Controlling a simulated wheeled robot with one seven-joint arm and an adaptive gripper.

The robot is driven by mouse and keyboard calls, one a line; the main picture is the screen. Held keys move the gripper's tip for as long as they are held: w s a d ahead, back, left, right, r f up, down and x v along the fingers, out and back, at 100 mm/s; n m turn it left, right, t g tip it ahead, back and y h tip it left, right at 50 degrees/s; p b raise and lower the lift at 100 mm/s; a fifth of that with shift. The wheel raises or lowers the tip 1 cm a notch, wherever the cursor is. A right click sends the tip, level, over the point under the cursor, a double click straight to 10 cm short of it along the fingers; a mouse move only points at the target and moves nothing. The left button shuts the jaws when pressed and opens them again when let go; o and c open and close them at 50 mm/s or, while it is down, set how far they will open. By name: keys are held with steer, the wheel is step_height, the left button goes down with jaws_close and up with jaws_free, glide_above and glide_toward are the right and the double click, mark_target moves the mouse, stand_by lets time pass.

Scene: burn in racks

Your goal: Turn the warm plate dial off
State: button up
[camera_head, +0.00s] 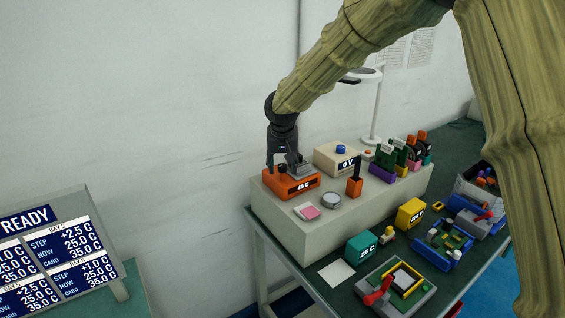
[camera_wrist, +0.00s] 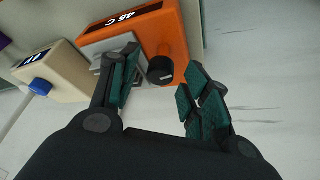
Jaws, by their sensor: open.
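The warm plate is an orange box (camera_head: 301,186) with a display that reads 45 C and a grey plate on it. It stands at the left end of the beige raised shelf. In the wrist view the orange box (camera_wrist: 150,30) is at the top, with its black round dial (camera_wrist: 160,70) on the near side. My gripper (camera_head: 283,160) is above the orange box, pointing down. In the wrist view my gripper (camera_wrist: 158,92) is open, its fingers on either side of the dial. The dial lies slightly beyond the fingertips; I cannot tell whether they touch it.
A beige box with a blue knob (camera_head: 341,149) stands beside the warm plate. A pink pad on a dish (camera_head: 308,212) and an orange-and-black holder (camera_head: 354,186) are in front. Teal (camera_head: 361,248) and yellow (camera_head: 410,213) boxes are lower on the table. A READY display (camera_head: 50,255) stands left.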

steer(key=shift+f, duration=0.1)
steer(key=c, duration=1)
steer(key=n+p, duration=0.1)
steer(key=n, duration=0.1)
steer(key=n+y+p, duration=0.1)
steer(key=p, duration=0.1)
steer(key=shift+d+r+n, duration=0.2)
steer(key=shift+r+n, duration=0.1)
steer(key=shift+n, duration=0.1)
steer(key=n+g+y+p, duration=0.1)
steer(key=n+y+p, duration=0.1)
steer(key=n+p, duration=0.2)
steer(key=shift+w+d, duration=0.1)
steer(key=n+g+y+p, duration=0.1)
steer(key=n+p, duration=0.1)
steer(key=n, duration=0.2)
steer(key=shift+w+f, duration=0.1)
steer(key=shift+w, duration=0.05)
steer(key=shift+w+d+f+n+g+p, duration=0.1)
steer(key=shift+n+g+p, duration=0.45)
steer(key=shift+n, duration=1.35)
steer(key=shift+g+y, duration=0.25)
steer(key=shift+y, duration=0.05)
